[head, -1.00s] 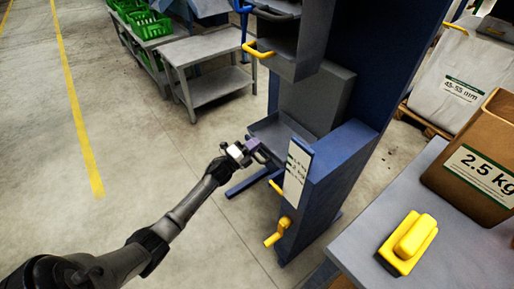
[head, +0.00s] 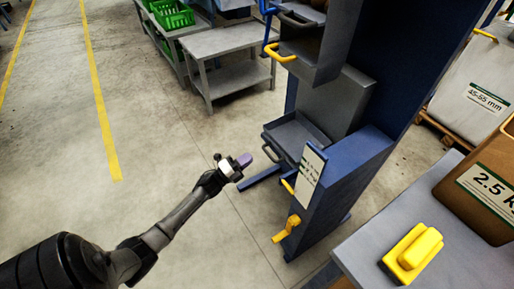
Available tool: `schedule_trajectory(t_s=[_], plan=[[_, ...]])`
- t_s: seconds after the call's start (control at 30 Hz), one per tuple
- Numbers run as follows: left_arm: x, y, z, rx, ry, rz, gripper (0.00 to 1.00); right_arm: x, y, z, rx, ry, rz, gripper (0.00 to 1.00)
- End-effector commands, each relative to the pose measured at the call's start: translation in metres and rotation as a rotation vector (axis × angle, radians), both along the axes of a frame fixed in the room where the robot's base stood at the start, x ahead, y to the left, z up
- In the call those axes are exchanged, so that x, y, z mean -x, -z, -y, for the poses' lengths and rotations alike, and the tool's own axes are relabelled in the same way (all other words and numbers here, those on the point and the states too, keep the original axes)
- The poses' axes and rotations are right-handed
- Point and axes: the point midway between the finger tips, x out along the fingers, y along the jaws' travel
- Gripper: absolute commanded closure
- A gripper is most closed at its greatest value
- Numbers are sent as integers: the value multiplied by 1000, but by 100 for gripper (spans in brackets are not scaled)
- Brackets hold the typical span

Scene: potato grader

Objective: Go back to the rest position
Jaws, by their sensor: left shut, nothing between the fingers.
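My left gripper (head: 243,161) is at the end of my left arm, which comes in from the lower left. It is shut and empty, over the open floor. It is left of the small grey tray (head: 292,136) of the blue machine (head: 345,185) and apart from the tray's dark handle. My right gripper is not in view.
A grey table (head: 228,42) and green crates (head: 172,15) stand at the back. Yellow cranks stick out from the machine. The floor at left is clear.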

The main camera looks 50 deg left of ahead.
Motion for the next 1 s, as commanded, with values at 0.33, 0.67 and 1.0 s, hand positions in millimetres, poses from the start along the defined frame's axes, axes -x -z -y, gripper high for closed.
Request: schedule_trajectory(t_s=[0.33, 0.67, 1.0], plan=[[32, 9, -5, -1, -1, -1, 100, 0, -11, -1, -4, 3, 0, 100], [35, 10, -5, 6, 2, 0, 100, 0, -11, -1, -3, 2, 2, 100], [29, 54, -56, 335, -277, -279, 100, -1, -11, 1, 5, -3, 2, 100]])
